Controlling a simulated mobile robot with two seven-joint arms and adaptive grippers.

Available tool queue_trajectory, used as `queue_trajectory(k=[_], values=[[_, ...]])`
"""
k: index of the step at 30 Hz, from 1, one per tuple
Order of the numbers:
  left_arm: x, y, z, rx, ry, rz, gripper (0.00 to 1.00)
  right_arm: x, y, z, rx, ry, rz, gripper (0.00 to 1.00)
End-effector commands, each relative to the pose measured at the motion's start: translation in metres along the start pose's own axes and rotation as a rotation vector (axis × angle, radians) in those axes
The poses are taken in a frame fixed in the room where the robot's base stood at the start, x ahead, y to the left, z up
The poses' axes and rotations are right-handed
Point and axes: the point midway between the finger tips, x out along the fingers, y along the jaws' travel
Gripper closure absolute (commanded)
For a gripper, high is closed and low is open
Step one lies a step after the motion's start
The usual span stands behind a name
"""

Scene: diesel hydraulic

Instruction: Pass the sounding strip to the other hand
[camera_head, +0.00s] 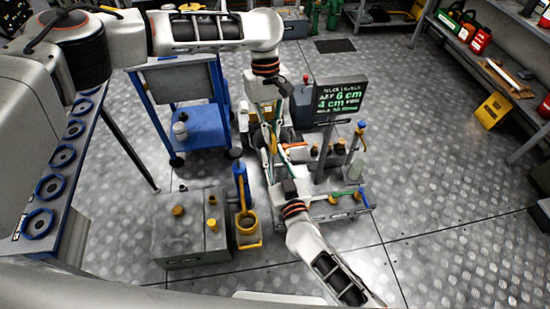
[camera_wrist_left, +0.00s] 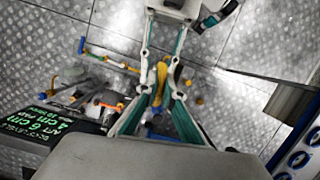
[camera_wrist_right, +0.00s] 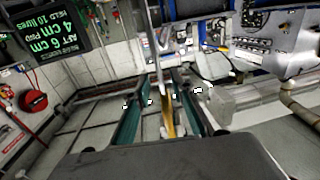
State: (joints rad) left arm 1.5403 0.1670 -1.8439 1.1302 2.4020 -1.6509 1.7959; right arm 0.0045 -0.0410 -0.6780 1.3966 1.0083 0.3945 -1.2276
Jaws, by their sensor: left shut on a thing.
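A narrow yellow strip, apparently the sounding strip (camera_wrist_right: 168,112), stands upright between the fingers of my right gripper (camera_wrist_right: 160,95) in the right wrist view. My left gripper (camera_head: 268,128) reaches down from above in the head view and is shut on the strip. In the left wrist view, yellow (camera_wrist_left: 162,76) shows between its fingers, but I cannot tell strip from background there. My right gripper (camera_head: 275,160) comes up from below, close to the left one. Its fingers are spread apart, and I see no contact with the strip. The fingers overlap in the head view and hide the strip's ends.
A black display (camera_head: 341,96) with green text stands just right of the grippers. Below are a low bench with small fittings (camera_head: 335,203), a grey tank (camera_head: 190,235) and a blue-and-yellow pump (camera_head: 243,190). A blue trolley (camera_head: 196,128) stands left.

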Motion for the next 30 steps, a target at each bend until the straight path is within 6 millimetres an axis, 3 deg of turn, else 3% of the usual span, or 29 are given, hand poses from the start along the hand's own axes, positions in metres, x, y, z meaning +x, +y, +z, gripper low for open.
queue_trajectory(k=[3, 6, 10, 12, 13, 23, 30], values=[[0.000, 0.000, 0.000, 0.000, 0.000, 0.000, 1.00, 0.000, 0.000, 0.000, 0.000, 0.000, 0.000, 0.76], [0.000, 0.000, 0.000, 0.000, 0.000, 0.000, 1.00, 0.000, 0.000, 0.000, 0.000, 0.000, 0.000, 1.00], [0.000, 0.000, 0.000, 0.000, 0.000, 0.000, 1.00, 0.000, 0.000, 0.000, 0.000, 0.000, 0.000, 1.00], [0.000, 0.000, 0.000, 0.000, 0.000, 0.000, 0.74, 0.000, 0.000, 0.000, 0.000, 0.001, 0.001, 1.00], [0.000, 0.000, 0.000, 0.000, 0.000, 0.000, 0.73, 0.000, 0.000, 0.000, 0.001, 0.001, 0.001, 1.00], [-0.001, 0.000, 0.000, 0.000, 0.000, 0.000, 0.73, 0.000, 0.000, 0.000, 0.000, 0.001, 0.000, 1.00], [-0.028, 0.001, 0.000, 0.001, 0.002, 0.002, 0.73, 0.000, 0.000, 0.000, 0.000, 0.001, 0.000, 1.00]])
